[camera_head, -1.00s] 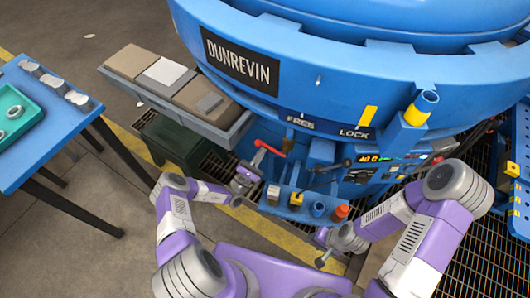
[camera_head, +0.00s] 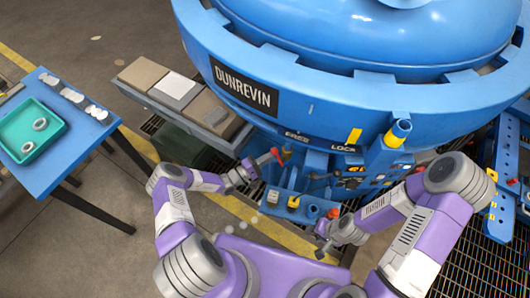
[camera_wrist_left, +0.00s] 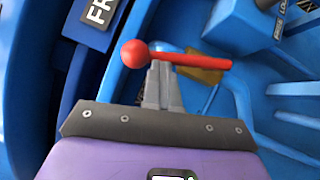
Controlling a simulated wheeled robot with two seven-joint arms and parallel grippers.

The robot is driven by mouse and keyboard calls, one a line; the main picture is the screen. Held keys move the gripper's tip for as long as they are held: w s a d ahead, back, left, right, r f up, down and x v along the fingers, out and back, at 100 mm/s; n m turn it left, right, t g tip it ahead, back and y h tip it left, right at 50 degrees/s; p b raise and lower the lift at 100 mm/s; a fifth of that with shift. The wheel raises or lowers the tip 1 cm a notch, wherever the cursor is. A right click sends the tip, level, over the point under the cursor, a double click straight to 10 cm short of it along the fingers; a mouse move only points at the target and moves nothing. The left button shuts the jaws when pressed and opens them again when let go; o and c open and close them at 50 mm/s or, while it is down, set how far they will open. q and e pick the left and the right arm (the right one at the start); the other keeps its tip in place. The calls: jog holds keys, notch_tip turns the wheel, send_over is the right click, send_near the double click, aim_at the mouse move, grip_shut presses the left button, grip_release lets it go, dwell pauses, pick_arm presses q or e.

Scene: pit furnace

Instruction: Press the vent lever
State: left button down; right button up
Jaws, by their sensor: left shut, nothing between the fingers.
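A red lever with a round red knob (camera_head: 277,155) is on the front of the blue furnace, below the FREE and LOCK signs. No vent label is readable on it. In the left wrist view the red lever (camera_wrist_left: 190,58) lies across the picture, just at the tips of my left gripper (camera_wrist_left: 160,70). Those fingers are shut and empty. I cannot tell whether they touch the lever. In the head view my left gripper (camera_head: 256,166) is right beside the lever, on its left. My right gripper (camera_head: 321,252) is low by the front of the furnace; its jaws are too small to read.
A blue shelf (camera_head: 283,203) with small yellow, blue and red parts juts from the furnace between my arms. A grey tray with boxes (camera_head: 222,130) is left of it. A blue table (camera_head: 88,150) with a teal tray (camera_head: 60,128) stands at the far left.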

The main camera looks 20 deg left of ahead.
pick_arm(q)
jog(key=shift+s+d+r+m+g+p, duration=0.1)
jog(key=shift+d+r+m+g+p, duration=0.15)
jog(key=shift+d+r+m+p, duration=0.45)
jog(key=shift+d+r+m+g+p, duration=0.1)
jog(key=shift+d+m+g+p, duration=0.25)
jog(key=shift+p, duration=0.65)
jog(key=shift+d, duration=0.1)
jog(key=w+a+v, duration=0.1)
jog(key=v, duration=1.2)
jog(key=shift+w+a+r+b, duration=0.2)
jog(key=shift+w+a+b, duration=0.1)
jog(key=shift+a+b, duration=0.15)
